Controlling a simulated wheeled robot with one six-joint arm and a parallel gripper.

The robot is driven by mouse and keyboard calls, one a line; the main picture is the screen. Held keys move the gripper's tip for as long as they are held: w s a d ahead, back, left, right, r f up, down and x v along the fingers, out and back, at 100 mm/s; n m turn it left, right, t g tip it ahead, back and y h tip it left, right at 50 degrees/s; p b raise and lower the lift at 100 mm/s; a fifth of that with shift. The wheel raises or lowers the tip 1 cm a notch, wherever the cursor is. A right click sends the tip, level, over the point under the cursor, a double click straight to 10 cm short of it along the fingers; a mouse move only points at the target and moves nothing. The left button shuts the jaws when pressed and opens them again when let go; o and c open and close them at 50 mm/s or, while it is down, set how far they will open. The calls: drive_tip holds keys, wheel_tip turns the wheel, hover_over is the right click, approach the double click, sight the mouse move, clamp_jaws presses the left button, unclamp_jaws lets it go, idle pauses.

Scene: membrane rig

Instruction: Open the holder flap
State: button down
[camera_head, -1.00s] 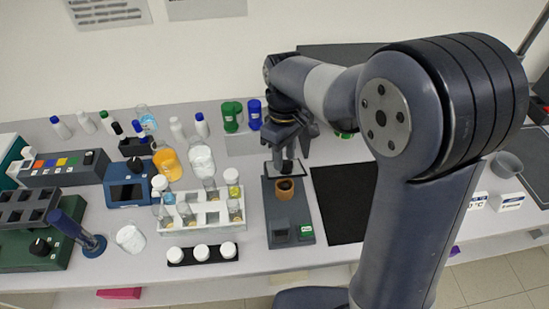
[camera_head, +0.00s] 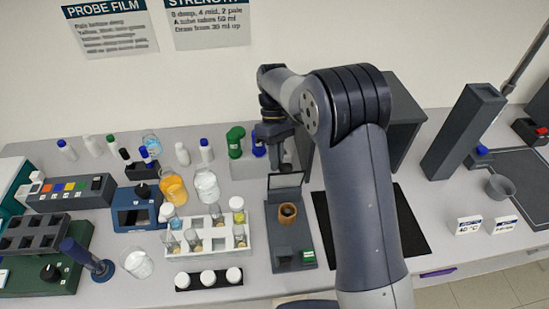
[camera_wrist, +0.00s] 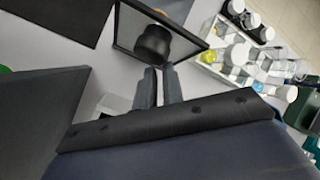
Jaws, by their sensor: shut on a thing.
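The holder (camera_head: 283,240) is a dark grey base with a brown ring-shaped cup (camera_head: 288,213) near its middle. Its flap (camera_head: 286,181), a dark-framed plate, stands raised at the back of the base. In the wrist view the flap (camera_wrist: 190,47) shows as a tilted framed plate with a round black knob (camera_wrist: 153,42) against it. My gripper (camera_head: 283,163) is at the flap's upper side, beyond it from the head camera. In the wrist view my gripper's fingers (camera_wrist: 160,70) are close together at the knob, shut on the flap; the exact contact is hard to see.
A white rack (camera_head: 209,245) with vials stands left of the holder, with white-capped jars (camera_head: 208,277) in front. Green (camera_head: 235,140) and blue bottles stand behind. A black mat (camera_head: 408,235) lies to the right. A tall dark grey box (camera_head: 405,130) stands behind my arm.

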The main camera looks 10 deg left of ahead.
drive_tip(key=c, duration=1.9)
unclamp_jaws()
drive_tip(key=d, duration=0.3)
drive_tip(key=shift+w+f, duration=0.25)
drive_tip(key=shift+w, duration=0.1)
drive_tip(key=o, duration=0.3)
drive_tip(key=shift+s+a+r, duration=0.1)
drive_tip(key=shift+s+a, duration=0.05)
drive_tip(key=shift+a, duration=0.2)
drive_tip(key=o, duration=0.6)
drive_tip(key=shift+a+r, duration=0.1)
drive_tip(key=shift+a, duration=0.05)
drive_tip(key=shift+c, duration=0.2)
drive_tip(key=b+v, duration=0.1)
drive_tip(key=v, duration=0.6)
drive_tip(key=shift+w, duration=0.2)
drive_tip(key=shift+a+r, duration=0.1)
drive_tip(key=shift+r, duration=0.05)
